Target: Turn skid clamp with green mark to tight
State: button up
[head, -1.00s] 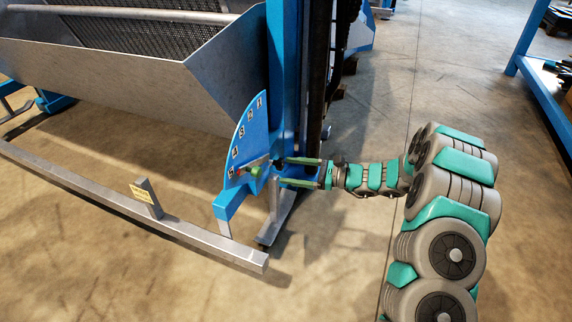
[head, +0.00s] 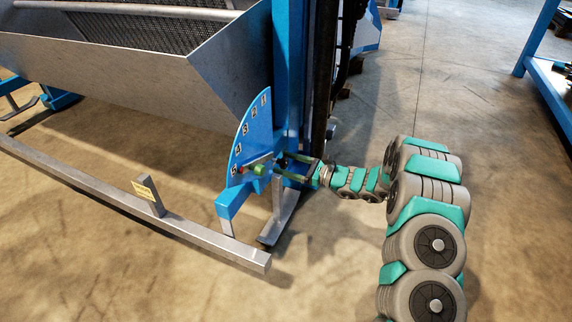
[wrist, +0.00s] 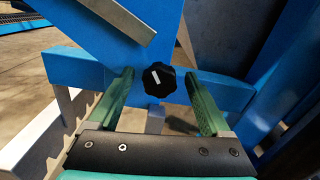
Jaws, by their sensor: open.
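A black lobed knob (wrist: 158,80) with a white line sits on the blue frame in the wrist view. Its white line is nearly upright, leaning slightly left. My gripper (wrist: 160,76) is open, with one green finger on each side of the knob and a gap showing on both sides. In the head view my gripper (head: 283,165) reaches in from the right beside the blue numbered plate (head: 256,125). A small green part (head: 260,169) shows at the plate's lower end, by a red-tipped pointer (head: 242,170). I see no green mark on the knob's face.
A grey metal bar (head: 200,236) with a yellow-labelled upright post (head: 148,196) runs low across the floor. A metal hopper (head: 130,85) stands behind, beside a blue column (head: 287,70). The floor right of my arm is open up to a blue rack (head: 548,80).

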jog(key=shift+a, duration=0.15)
jog(key=shift+c, duration=0.4)
grip_shut()
